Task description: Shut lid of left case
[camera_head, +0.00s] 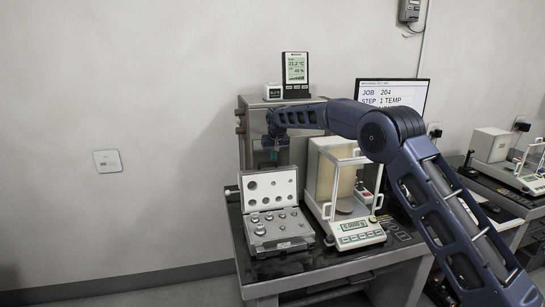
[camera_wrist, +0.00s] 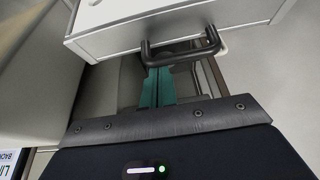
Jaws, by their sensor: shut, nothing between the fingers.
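The left case (camera_head: 282,243) lies open on the table, with several metal weights in its lower half. Its lid (camera_head: 270,190) stands upright behind that half, and its pale lining with round recesses faces the head camera. My gripper (camera_head: 274,155) hangs above and behind the lid's top edge. In the wrist view the teal fingers of my gripper (camera_wrist: 158,88) are together and empty. They are beside a dark handle (camera_wrist: 180,58) on a pale box-like part that appears to be the lid. Whether they touch it I cannot tell.
A balance (camera_head: 358,232) with a glass shield stands close right of the case. A metal cabinet (camera_head: 252,150) with a display (camera_head: 296,68) on top is behind. A monitor (camera_head: 398,94) stands back right. Another balance (camera_head: 490,145) is at far right.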

